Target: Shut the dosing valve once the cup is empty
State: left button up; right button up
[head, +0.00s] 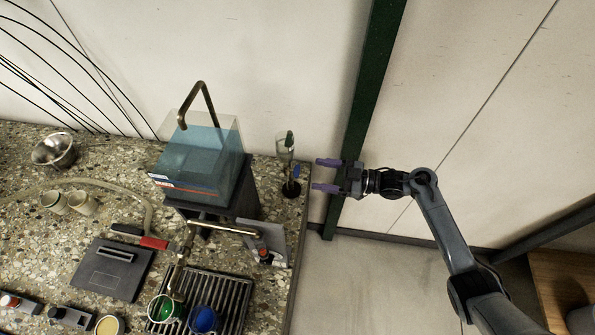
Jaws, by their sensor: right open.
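A clear tank (200,165) of blue liquid stands on a dark stand. My right gripper (325,175) is open and empty, pointing left, beyond the counter's right edge. My left gripper is out of view.
A clear upright vessel (285,150) with green and blue parts stands between the tank and my right gripper. A grey panel with a red knob (263,253) is near the counter's right edge. A metal bowl (54,150) and a hose (125,190) are on the left.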

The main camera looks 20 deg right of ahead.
aim_at(297, 170)
jog(key=shift+x, duration=3.8)
jog(key=shift+s, duration=0.1)
jog(key=c, duration=1.1)
jog(key=shift+o, duration=0.2)
jog(key=shift+r+m+p, duration=0.15)
jog(key=shift+m+p, duration=0.4)
jog(key=shift+m, duration=0.05)
jog(key=shift+m+p, duration=0.3)
jog(key=shift+m, duration=0.3)
jog(key=o, duration=1.1)
jog(key=shift+c, duration=0.2)
